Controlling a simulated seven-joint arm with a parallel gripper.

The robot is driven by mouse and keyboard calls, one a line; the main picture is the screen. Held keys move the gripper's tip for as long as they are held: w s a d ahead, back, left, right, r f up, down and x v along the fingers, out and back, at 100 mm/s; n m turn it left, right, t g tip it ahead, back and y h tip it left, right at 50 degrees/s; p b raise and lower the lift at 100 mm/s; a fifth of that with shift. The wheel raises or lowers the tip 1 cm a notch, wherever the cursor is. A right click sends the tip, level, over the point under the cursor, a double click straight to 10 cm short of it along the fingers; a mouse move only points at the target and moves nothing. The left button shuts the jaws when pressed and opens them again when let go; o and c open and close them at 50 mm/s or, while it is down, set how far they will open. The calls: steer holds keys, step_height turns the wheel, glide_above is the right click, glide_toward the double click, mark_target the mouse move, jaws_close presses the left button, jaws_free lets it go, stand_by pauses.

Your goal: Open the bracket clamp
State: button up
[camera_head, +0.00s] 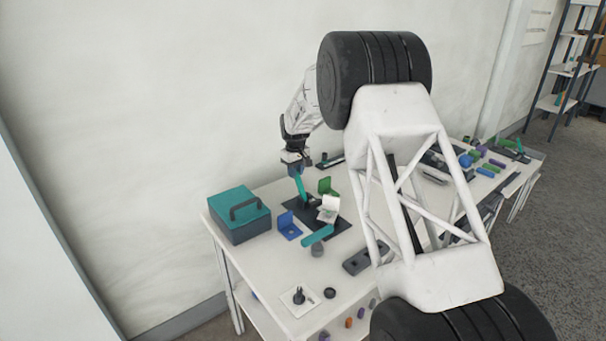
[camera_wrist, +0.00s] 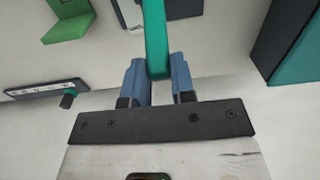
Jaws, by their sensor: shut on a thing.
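The bracket clamp shows in the head view as a dark base plate (camera_head: 341,228) on the table with a teal upright lever (camera_head: 300,186) at its back left. A second teal bar (camera_head: 317,235) lies low at the front of the plate. My gripper (camera_head: 296,171) is at the top of the upright lever. In the wrist view my gripper (camera_wrist: 158,80) has its two blue fingers on either side of the end of the teal lever (camera_wrist: 155,35), shut on it. The lever's lower end is outside the wrist view. A white bracket (camera_head: 328,207) stands on the plate.
A teal and grey toolbox (camera_head: 240,228) stands left of the clamp. A blue bracket (camera_head: 288,226) and a green bracket (camera_head: 326,186) are close by the plate. A grey block (camera_head: 362,261) lies to the front right. The wall is close behind the table (camera_head: 270,288).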

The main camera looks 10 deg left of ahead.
steer(key=o, duration=0.7)
steer(key=shift+o, duration=0.2)
steer(key=shift+r, duration=3.45)
steer(key=shift+r, duration=0.1)
step_height(320, 180, up, 8)
steer(key=shift+f, duration=0.2)
